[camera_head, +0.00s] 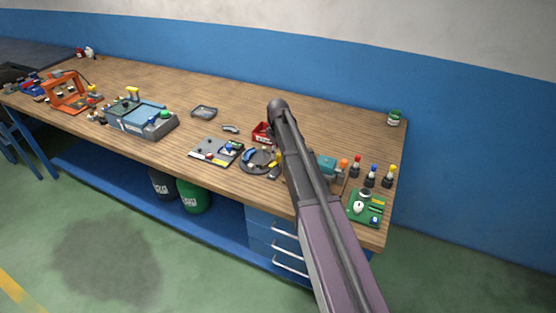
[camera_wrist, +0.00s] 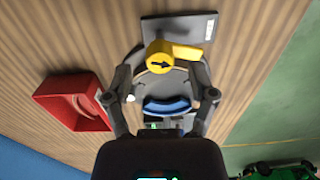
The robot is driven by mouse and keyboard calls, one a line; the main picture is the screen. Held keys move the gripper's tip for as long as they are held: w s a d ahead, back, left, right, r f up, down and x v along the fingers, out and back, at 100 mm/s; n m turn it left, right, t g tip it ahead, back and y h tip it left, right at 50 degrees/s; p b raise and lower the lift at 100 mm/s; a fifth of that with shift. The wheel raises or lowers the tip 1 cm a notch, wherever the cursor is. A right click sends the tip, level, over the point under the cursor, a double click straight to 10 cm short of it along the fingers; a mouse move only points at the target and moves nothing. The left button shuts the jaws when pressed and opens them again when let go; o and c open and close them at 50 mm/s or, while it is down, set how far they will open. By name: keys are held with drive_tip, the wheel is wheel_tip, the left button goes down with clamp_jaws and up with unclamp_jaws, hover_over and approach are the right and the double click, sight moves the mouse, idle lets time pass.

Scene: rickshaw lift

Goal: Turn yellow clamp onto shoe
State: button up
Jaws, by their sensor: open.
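The yellow clamp (camera_wrist: 160,63) is in the wrist view, a round knob with a black arrow and a lever (camera_wrist: 187,52) pointing right. It sits at the upper edge of a round fixture (camera_wrist: 140,79). The blue curved shoe (camera_wrist: 167,106) lies below the clamp inside the fixture, with a visible gap between them. In the head view the fixture (camera_head: 256,169) stands left of my arm, with the clamp (camera_head: 278,157) at its right. My gripper (camera_wrist: 161,82) is open over the fixture, fingers on either side of it. Finger contact cannot be told.
A red tray (camera_wrist: 72,103) sits left of my gripper; it also shows in the head view (camera_head: 262,132). A grey panel (camera_head: 214,151) lies left of the fixture. Several coloured-top bottles (camera_head: 371,176) and a green board (camera_head: 366,207) stand to the right.

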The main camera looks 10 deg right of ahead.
drive_tip(key=shift+f+b, duration=0.75)
drive_tip(key=shift+f, duration=0.25)
clamp_jaws()
